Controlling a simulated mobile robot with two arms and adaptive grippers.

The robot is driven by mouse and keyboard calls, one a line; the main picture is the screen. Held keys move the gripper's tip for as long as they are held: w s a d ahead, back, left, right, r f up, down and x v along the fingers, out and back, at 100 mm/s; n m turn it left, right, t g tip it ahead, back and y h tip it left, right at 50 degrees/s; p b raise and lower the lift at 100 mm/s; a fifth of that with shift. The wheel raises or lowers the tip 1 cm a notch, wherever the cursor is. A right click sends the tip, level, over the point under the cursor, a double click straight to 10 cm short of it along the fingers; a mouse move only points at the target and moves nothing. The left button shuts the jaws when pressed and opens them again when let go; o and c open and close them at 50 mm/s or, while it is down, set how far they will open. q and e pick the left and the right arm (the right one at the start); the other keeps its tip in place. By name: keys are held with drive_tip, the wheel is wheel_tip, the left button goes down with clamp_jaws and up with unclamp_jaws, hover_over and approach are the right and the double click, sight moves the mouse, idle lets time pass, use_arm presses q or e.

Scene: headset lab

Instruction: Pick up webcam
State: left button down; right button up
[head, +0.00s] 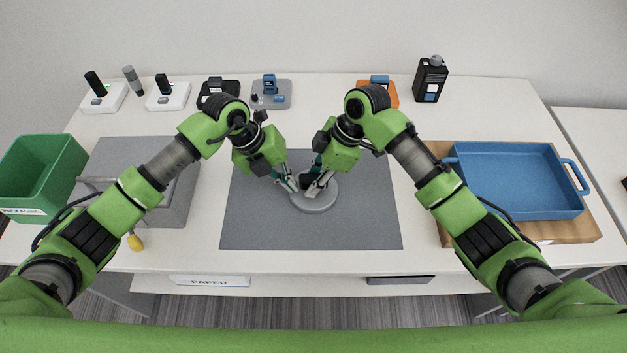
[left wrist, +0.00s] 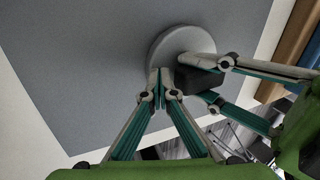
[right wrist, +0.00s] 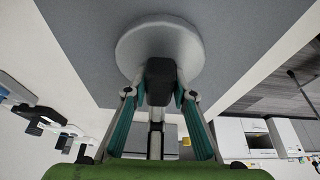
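The webcam appears as a small dark block (right wrist: 160,78) over a round light-grey disc (right wrist: 160,40) in the right wrist view. My right gripper (right wrist: 160,95) has a finger against each side of the block and looks shut on it. In the left wrist view the dark block (left wrist: 196,80) shows between the right gripper's fingers. My left gripper (left wrist: 161,80) has its fingertips together, with nothing visible between them, just beside the block. In the head view both grippers meet over the disc (head: 316,200) and mostly hide the webcam. I cannot tell whether the webcam touches the disc.
The disc sits on a dark grey mat (head: 350,230). A blue tray (head: 515,180) on a wooden board stands right; a green bin (head: 45,175) and grey box (head: 175,205) stand left. The front mat is clear.

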sight(313, 177)
clamp_jaws()
wheel_tip(313, 177, up, 10)
idle(0.4)
use_arm(q)
drive_tip(key=shift+r, duration=0.1)
use_arm(e)
drive_tip(key=shift+r, duration=0.1)
